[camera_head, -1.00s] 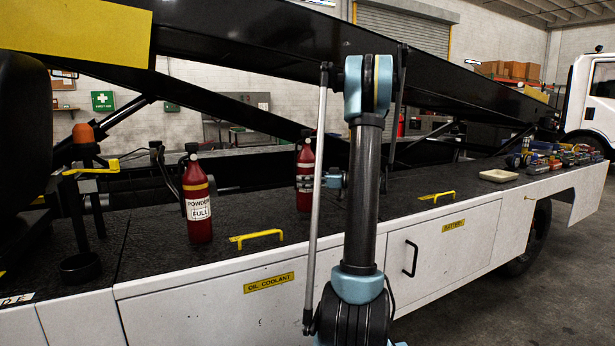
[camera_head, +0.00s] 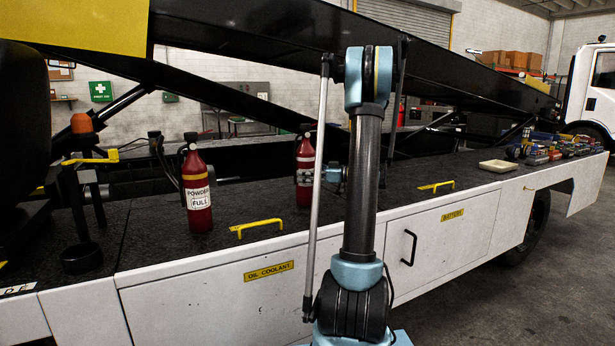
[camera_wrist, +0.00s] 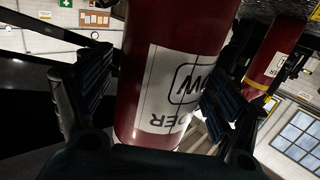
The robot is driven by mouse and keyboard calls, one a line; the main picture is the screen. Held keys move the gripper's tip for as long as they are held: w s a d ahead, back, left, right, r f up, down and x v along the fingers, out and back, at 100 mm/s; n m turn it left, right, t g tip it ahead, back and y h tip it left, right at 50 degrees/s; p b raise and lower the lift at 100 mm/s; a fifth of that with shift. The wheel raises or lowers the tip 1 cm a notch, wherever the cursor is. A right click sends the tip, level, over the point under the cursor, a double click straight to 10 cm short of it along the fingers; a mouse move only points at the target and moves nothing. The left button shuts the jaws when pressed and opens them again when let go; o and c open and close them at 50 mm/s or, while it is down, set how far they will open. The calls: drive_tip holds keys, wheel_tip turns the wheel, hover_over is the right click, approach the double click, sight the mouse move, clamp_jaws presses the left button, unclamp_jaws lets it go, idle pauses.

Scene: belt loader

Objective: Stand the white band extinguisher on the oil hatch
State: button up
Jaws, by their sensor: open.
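A red extinguisher with pale bands (camera_head: 305,162) stands on the dark deck, partly hidden behind my arm. In the wrist view, a red cylinder with a white label (camera_wrist: 135,100) fills the space between the open fingers of my gripper (camera_wrist: 158,92); contact cannot be told. My gripper is mostly hidden in the head view. A second extinguisher with a yellow band and a POWDER FULL label (camera_head: 197,190) stands upright further left. A yellow handle (camera_head: 256,227) lies on the deck above the OIL COOLANT label (camera_head: 268,270), marking the oil hatch area.
A second yellow handle (camera_head: 436,186) lies above the BATTERY label (camera_head: 452,215). A pale tray (camera_head: 499,167) and several small colourful items (camera_head: 550,148) are further right. A black sloping beam (camera_head: 270,45) crosses above the deck. An orange beacon (camera_head: 82,123) stands left.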

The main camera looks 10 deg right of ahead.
drive_tip(key=shift+r, duration=0.1)
drive_tip(key=f+v, duration=0.1)
drive_tip(key=v, duration=1.1)
drive_tip(key=s+a+f+m+g+h, duration=0.1)
drive_tip(key=s+a+m+h, duration=0.1)
drive_tip(key=s+a, duration=0.3)
drive_tip(key=s+a+f+m+g+h, duration=0.1)
drive_tip(key=s+a+m+g+h, duration=0.1)
drive_tip(key=s+a, duration=0.4)
drive_tip(key=s+a+f+m+g+h, duration=0.1)
drive_tip(key=s+a+m+h, duration=0.1)
drive_tip(key=s+a, duration=0.3)
drive_tip(key=shift+s+a+f+m+g+h, duration=0.15)
drive_tip(key=shift+s+f+g+h, duration=0.05)
drive_tip(key=shift+s, duration=0.2)
drive_tip(key=shift+s+a+f+m+g+h, duration=0.15)
drive_tip(key=shift+s+f+g+h, duration=0.05)
drive_tip(key=shift+s, duration=0.15)
drive_tip(key=s+d+f+m+h, duration=0.3)
drive_tip(key=s+f, duration=0.3)
drive_tip(key=s, duration=0.4)
drive_tip(key=s+d+f+m+h, duration=0.2)
drive_tip(key=s+f+h, duration=0.3)
drive_tip(key=s, duration=0.6)
drive_tip(key=shift+s+d+f+m+g+h, duration=0.2)
drive_tip(key=shift+d+f+m+g+h, duration=0.2)
drive_tip(key=shift+d+f, duration=0.3)
drive_tip(key=shift+a+f, duration=0.1)
